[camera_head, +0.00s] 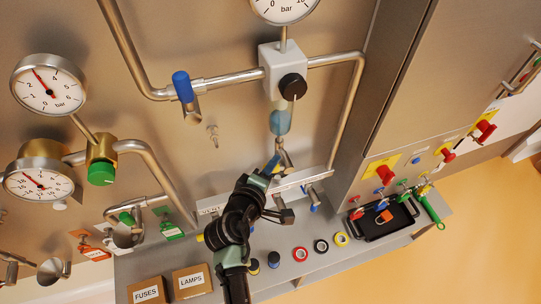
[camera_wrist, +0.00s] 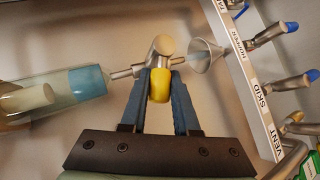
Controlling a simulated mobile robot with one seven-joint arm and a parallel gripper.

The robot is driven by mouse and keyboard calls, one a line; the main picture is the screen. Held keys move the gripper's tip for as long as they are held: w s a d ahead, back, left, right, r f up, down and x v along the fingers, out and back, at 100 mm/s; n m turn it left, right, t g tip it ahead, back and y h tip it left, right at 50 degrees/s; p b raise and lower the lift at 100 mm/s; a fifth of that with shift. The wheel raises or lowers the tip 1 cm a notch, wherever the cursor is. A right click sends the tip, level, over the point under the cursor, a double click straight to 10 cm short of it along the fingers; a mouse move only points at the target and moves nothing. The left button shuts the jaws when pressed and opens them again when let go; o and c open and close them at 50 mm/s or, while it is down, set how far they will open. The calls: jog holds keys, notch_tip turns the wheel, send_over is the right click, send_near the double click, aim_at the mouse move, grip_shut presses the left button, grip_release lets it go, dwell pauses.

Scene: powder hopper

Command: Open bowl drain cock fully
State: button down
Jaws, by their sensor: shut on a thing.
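The clear bowl with a blue part (camera_head: 281,121) hangs under the pale filter body in the head view. In the wrist view the bowl (camera_wrist: 50,95) lies at the left. The metal drain cock (camera_wrist: 163,46) sits on the thin tube between the bowl and a metal funnel (camera_wrist: 206,58). Its yellow grip (camera_wrist: 159,86) points down in the picture, across the tube. My gripper (camera_wrist: 160,88) is shut on this yellow grip, with one blue finger on each side. In the head view my gripper (camera_head: 272,165) is just below the bowl and partly hides the cock.
A labelled rail (camera_wrist: 250,75) with blue-tipped valves runs close on the right in the wrist view. A blue-handled valve (camera_head: 183,86) is on the pipe at upper left. Boxes (camera_head: 191,281) and several coloured rings lie on the bench below. A black tray (camera_head: 383,218) is at right.

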aim_at(279, 165)
jog(key=r+m+y+p, duration=0.1)
jog(key=p, duration=0.2)
jog(key=d+r+g+y+p, duration=0.1)
jog(key=p, duration=0.2)
jog(key=shift+w+r+m+g, duration=0.15)
jog(key=shift+m+g, duration=0.15)
jog(key=shift+m, duration=0.1)
jog(key=y+p, duration=0.1)
jog(key=m+y+p, duration=0.1)
jog(key=shift+w+d+r+g+p, duration=0.15)
jog(key=shift+d+g+p, duration=0.2)
jog(key=shift+d+g, duration=0.05)
jog(key=y, duration=0.1)
jog(key=d+m+g+y+b, duration=0.1)
jog(key=shift+w+d+m+y, duration=0.2)
jog(key=shift+m+y, duration=0.1)
jog(key=shift+y, duration=0.1)
jog(key=shift+w+d+m+g+y+b, duration=0.1)
jog(key=shift+d+m+g+y+b, duration=0.15)
jog(key=shift+y+b, duration=0.4)
jog(key=shift+w+d+m+g+y+b, duration=0.15)
jog(key=shift+m+y+b, duration=0.2)
jog(key=shift+y+b, duration=0.3)
jog(key=shift+s, duration=0.15)
jog(key=c, duration=0.7)
grip_release()
jog(key=shift+o, duration=0.2)
jog(key=shift+r, duration=0.1)
